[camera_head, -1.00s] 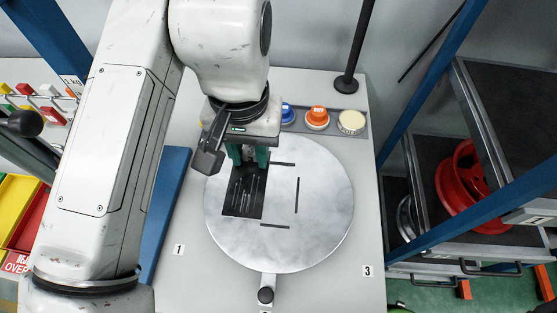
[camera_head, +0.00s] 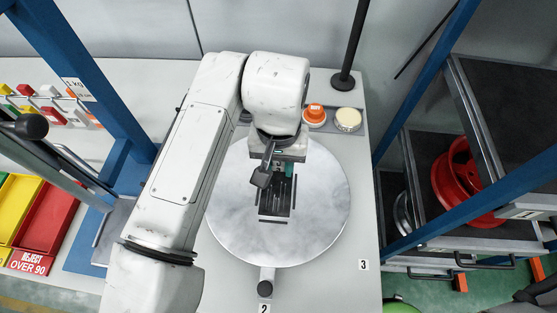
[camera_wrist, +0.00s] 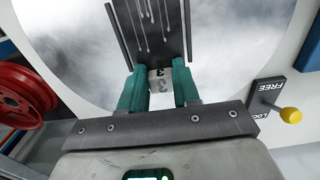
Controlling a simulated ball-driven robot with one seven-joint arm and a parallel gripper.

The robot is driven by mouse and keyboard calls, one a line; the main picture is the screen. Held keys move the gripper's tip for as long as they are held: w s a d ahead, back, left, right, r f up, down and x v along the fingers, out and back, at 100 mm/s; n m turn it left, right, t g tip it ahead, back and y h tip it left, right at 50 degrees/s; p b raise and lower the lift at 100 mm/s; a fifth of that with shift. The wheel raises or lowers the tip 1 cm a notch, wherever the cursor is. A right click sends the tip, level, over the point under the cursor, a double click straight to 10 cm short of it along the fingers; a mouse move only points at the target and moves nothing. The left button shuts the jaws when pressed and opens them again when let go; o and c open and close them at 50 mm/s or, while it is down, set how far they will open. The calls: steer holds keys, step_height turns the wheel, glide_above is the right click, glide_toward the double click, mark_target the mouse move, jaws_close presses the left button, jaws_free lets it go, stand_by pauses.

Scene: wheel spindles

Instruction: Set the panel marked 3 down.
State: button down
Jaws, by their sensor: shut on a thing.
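The panel marked 3 (camera_head: 275,203) is dark with pale streaks. In the camera_wrist view the panel (camera_wrist: 152,28) has a pale tab with a 3 between my green fingers. My gripper (camera_head: 281,170) is shut on this tab; its fingers also show in the wrist view (camera_wrist: 160,88). The panel lies over the round grey disc (camera_head: 325,215), between the dark line marks on it. I cannot tell whether it touches the disc. My gripper hides its far end in the camera_head view.
An orange button (camera_head: 314,116) and a cream button (camera_head: 348,119) stand behind the disc. A lever with a yellow knob (camera_wrist: 291,115) sits beside it, near a FREE label. Blue posts (camera_head: 425,75) and shelves with a red wheel (camera_head: 462,185) are at the right.

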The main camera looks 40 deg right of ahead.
mark_target(279, 172)
steer(key=shift+f, duration=0.15)
steer(key=c, duration=0.8)
jaws_free()
step_height(279, 172, up, 12)
steer(key=shift+r, duration=0.2)
